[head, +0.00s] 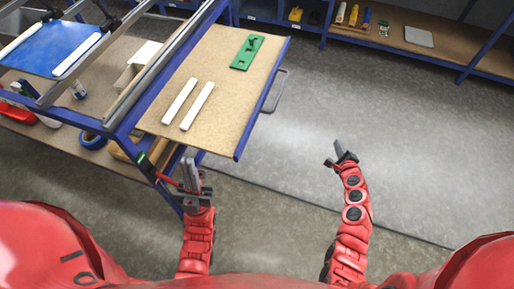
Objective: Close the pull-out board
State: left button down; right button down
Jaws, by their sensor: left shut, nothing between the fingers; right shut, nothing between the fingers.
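The pull-out board (232,88) is a brown panel with a blue front edge, and it extends out to the right from a blue-framed workbench (121,130). A grey handle (275,92) sticks out from its right edge. Two white strips (188,103) and a green plate (247,52) lie on the board. My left gripper (190,172) is shut and empty, just below the board's near left corner. Whether it touches the board or frame cannot be told. My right gripper (341,153) is shut and empty over the floor, right of and below the handle, apart from it.
Shelves with a blue frame (460,48) run along the back, holding several small items. The bench's left side holds a blue panel (50,47) and lower shelf items. The grey floor (400,130) right of the board is clear.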

jog(key=a+m+g+y+b, duration=0.1)
jog(key=a+g+y+b, duration=0.1)
jog(key=a+y, duration=0.55)
jog(key=n+g+y+b, duration=0.2)
jog(key=n+g+y, duration=0.1)
jog(key=g+y, duration=0.5)
send_near(246, 141)
jog(key=shift+t+y, duration=0.45)
jog(key=shift+t, duration=0.05)
jog(key=x, duration=0.3)
jog(key=f+x, duration=0.1)
jog(key=x, duration=0.2)
jog(key=shift+a+f, duration=0.15)
jog(key=shift+a, duration=0.25)
